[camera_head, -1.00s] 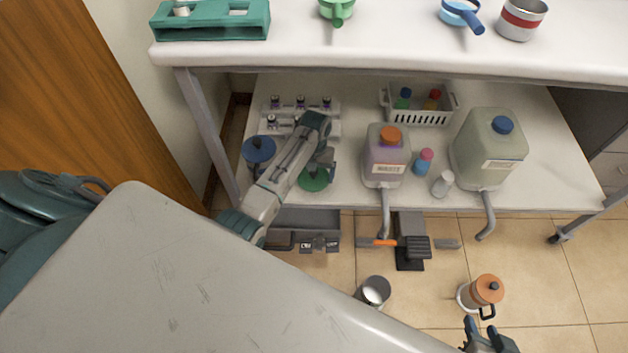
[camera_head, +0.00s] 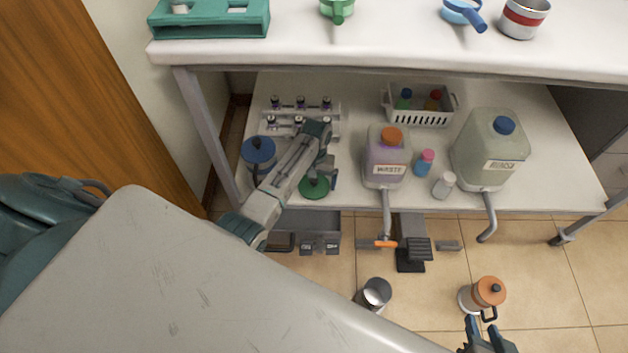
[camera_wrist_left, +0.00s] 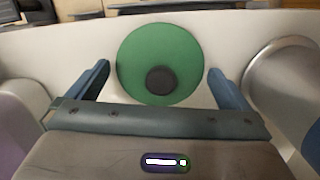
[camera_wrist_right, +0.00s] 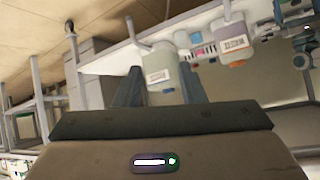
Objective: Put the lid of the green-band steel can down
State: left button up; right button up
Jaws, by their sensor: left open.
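The green lid (camera_head: 314,189), a flat disc with a dark round knob, lies on the lower shelf, left of the WASTE jug. In the left wrist view the lid (camera_wrist_left: 140,55) shows between the spread fingers. My left gripper (camera_head: 324,172) is open just over the lid, apart from its knob as far as I can see. My right gripper (camera_head: 484,335) is low at the bottom right, its fingers apart and empty. An open steel can (camera_head: 375,294) stands on the floor; no green band shows on it.
On the lower shelf stand a blue-lidded can (camera_head: 258,152), the WASTE jug (camera_head: 387,165), small bottles (camera_head: 425,162), a white basket (camera_head: 418,115) and a large jug (camera_head: 490,150). The upper tabletop (camera_head: 400,45) overhangs the shelf.

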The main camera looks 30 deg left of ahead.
pick_arm(q)
notch_tip(320, 180, up, 12)
jog(key=w+p, duration=0.1)
jog(key=p, duration=0.1)
jog(key=shift+w+a+f, duration=0.2)
pick_arm(e)
jog(key=s+d+r+g, duration=0.1)
jog(key=g, duration=0.1)
jog(key=shift+s+d+r+n+g+h, duration=0.2)
jog(key=shift+n+g+h, duration=0.1)
jog(key=shift+n+h, duration=0.1)
pick_arm(q)
jog(key=shift+f, duration=0.1)
